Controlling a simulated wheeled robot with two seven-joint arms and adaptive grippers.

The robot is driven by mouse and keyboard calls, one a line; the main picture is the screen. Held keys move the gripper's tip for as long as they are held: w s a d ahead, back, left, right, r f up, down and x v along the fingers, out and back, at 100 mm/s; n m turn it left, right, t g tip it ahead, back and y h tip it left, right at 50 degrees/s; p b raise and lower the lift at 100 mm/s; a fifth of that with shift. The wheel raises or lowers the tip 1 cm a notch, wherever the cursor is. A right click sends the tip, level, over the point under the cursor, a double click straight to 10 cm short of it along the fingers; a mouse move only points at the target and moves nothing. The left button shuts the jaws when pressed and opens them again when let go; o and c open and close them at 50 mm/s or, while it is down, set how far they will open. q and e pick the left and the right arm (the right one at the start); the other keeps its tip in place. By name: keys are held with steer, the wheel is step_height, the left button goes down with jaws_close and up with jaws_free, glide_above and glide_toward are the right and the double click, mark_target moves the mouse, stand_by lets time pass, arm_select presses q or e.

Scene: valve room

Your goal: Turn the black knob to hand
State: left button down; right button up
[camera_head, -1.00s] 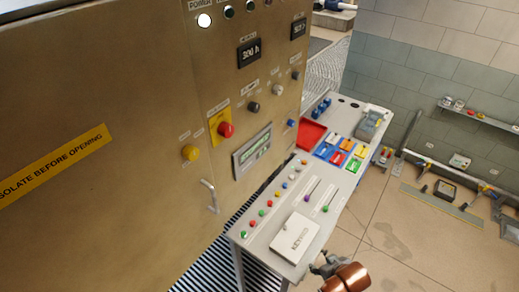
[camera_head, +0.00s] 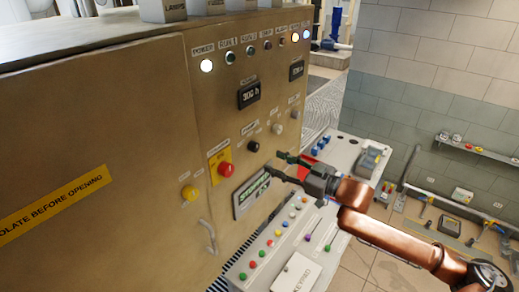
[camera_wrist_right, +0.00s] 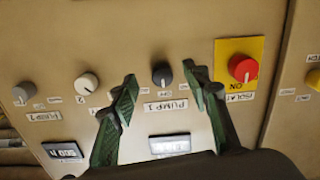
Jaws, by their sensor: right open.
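The black knob (camera_head: 253,146) is on the tan cabinet front, left of my right gripper's fingertips. It also shows in the right wrist view (camera_wrist_right: 162,75), where a label reading PUMP 1 is beside it. My right gripper (camera_head: 274,164) is open and empty, its green-tipped fingers pointing at the panel. In the right wrist view, the knob appears between the two fingertips, with the fingers apart from it. My left gripper is not in view.
A display (camera_head: 252,189) is below. A console table (camera_head: 345,150) stands in front, under my right arm.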

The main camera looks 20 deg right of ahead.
mark_target(257, 148)
steer(key=shift+y, duration=0.3)
steer(key=w+a+r, duration=0.1)
steer(key=w+a+r+p, duration=0.1)
steer(key=w, duration=0.1)
steer(key=w+a+r+p, duration=0.1)
steer(key=w+a, duration=0.1)
steer(key=shift+w, duration=0.1)
steer(key=shift+w+a+f, duration=0.15)
steer(key=shift+w+a, duration=0.25)
steer(key=shift+w, duration=0.05)
steer(key=shift+c, duration=0.4)
steer(key=c, duration=1)
steer(key=shift+d, duration=0.15)
steer(key=shift+c, duration=0.4)
